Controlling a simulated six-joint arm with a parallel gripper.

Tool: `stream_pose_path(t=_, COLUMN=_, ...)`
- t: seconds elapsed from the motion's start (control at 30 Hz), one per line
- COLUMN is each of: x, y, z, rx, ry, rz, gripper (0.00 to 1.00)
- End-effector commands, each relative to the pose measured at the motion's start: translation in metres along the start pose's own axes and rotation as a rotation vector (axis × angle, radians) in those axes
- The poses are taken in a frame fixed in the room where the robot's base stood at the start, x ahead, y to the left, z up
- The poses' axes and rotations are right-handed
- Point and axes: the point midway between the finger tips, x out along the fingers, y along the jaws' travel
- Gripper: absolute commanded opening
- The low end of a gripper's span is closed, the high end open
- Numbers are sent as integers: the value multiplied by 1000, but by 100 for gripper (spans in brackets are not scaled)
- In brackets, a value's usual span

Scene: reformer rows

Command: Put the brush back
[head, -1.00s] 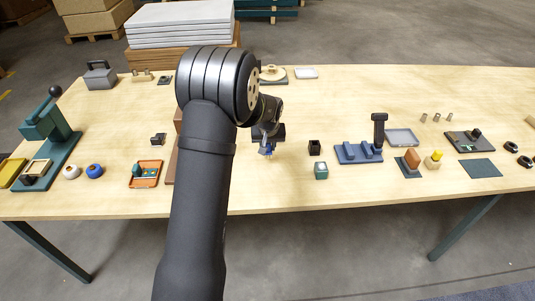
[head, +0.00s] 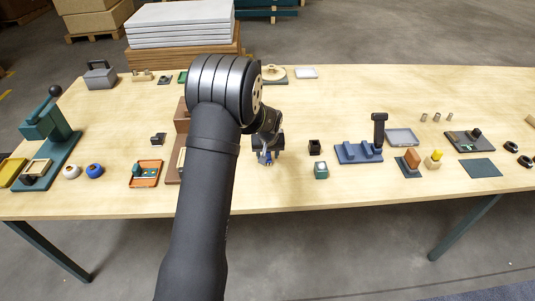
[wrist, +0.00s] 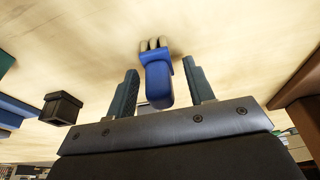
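A blue brush (wrist: 158,82) with pale bristles is between the two teal fingers of my gripper (wrist: 160,80) in the wrist view. Narrow gaps show on both sides of it, so the fingers are open around it and not pressed on it. In the head view my gripper (head: 268,153) is low over the table right of my arm, with a bit of the blue brush (head: 265,160) under it. I cannot tell if the bristles touch the table. A small black square holder (head: 314,147) stands to the right; it also shows at left in the wrist view (wrist: 62,108).
A green-and-white box (head: 321,170) stands just in front of the black holder. A blue stand (head: 358,153) is farther right. A brown block (head: 182,117) and an orange tray (head: 146,174) lie left of my gripper. The table ahead of it is clear.

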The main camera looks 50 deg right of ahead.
Motion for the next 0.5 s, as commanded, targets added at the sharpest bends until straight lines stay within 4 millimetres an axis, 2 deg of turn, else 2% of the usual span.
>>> stream_pose_path(t=0.17, x=-2, y=0, z=-1, rx=0, ry=1, rz=0, gripper=48)
stream_pose_path(t=0.27, x=-11, y=0, z=-1, rx=0, ry=2, rz=1, gripper=48)
stream_pose_path(t=0.5, x=-56, y=0, z=-2, rx=0, ry=3, rz=2, gripper=48)
